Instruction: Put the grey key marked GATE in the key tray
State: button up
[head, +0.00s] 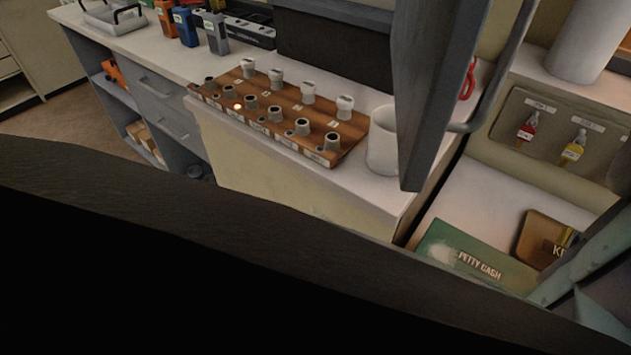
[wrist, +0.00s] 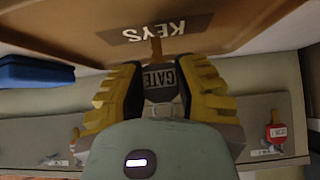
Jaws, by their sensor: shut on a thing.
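The grey key marked GATE (wrist: 160,84) is between the yellow fingers of my gripper (wrist: 160,70) in the wrist view. My gripper is shut on its grey tag, and a brownish shaft points away toward the tray. The key tray (wrist: 235,25), brown and labelled KEYS, lies just beyond the fingertips. The key's tip overlaps the tray's label in this view; I cannot tell whether they touch. In the head view the tray (head: 534,240) is at the lower right, partly hidden, and the key cannot be made out.
A green petty cash box (head: 450,250) lies left of the tray. A key board with a red key (head: 527,130) and a yellow key (head: 573,148) is behind. A blue object (wrist: 35,72) is beside the tray.

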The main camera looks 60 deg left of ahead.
jog(key=shift+f, duration=0.1)
jog(key=shift+f+b, duration=0.25)
jog(key=shift+b, duration=0.05)
jog(key=o, duration=0.9)
jog(key=shift+o, duration=0.2)
jog(key=shift+r, duration=0.1)
jog(key=shift+r+p, duration=0.25)
jog(key=shift+p, duration=0.15)
jog(key=v, duration=1.2)
jog(key=shift+b, duration=0.45)
